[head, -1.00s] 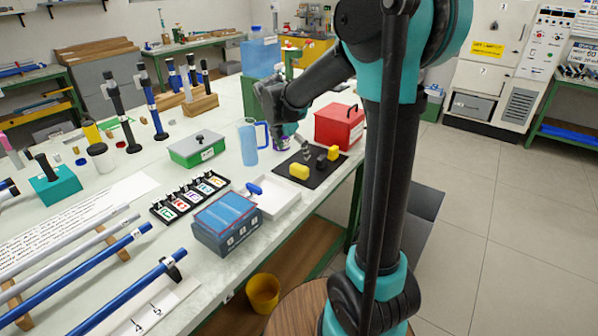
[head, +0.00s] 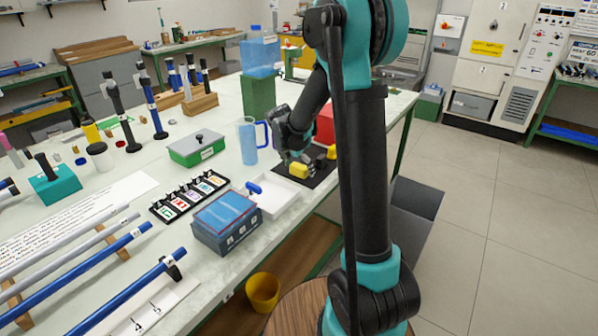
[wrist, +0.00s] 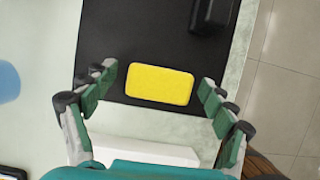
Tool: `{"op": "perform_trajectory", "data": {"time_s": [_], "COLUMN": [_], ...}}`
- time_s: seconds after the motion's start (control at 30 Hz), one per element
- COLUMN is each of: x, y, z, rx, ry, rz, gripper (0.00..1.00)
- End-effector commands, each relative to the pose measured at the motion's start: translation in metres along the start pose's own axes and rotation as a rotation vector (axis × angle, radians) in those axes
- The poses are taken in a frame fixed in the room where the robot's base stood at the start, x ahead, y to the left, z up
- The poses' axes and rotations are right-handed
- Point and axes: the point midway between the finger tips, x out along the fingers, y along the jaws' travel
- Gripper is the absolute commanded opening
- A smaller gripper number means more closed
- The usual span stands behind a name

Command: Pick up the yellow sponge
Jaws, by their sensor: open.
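The yellow sponge (head: 299,170) lies on a black mat (head: 318,177) near the table's right edge. In the wrist view the sponge (wrist: 159,83) is a rounded yellow block, lying roughly level across the picture between my fingers. My gripper (wrist: 157,90) is open, with one green-padded finger on each side of the sponge and a gap on both sides. In the head view my gripper (head: 298,158) is over the mat, close to the sponge. How high it is above the sponge I cannot tell exactly.
A dark object (wrist: 213,12) lies on the mat beyond the sponge. A white tray (head: 276,200) is in front of the mat.

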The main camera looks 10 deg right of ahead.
Motion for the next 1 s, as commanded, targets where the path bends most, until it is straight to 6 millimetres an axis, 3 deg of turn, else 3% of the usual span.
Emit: {"op": "perform_trajectory", "data": {"time_s": [0.17, 0.53, 1.0], "x": [0.0, 0.0, -0.011], "y": [0.0, 0.0, 0.0], "z": [0.0, 0.0, 0.004], "rx": [0.0, 0.0, 0.0], "ry": [0.0, 0.0, 0.0], "rz": [0.0, 0.0, 0.0], "gripper": [0.84, 0.4, 0.4]}}
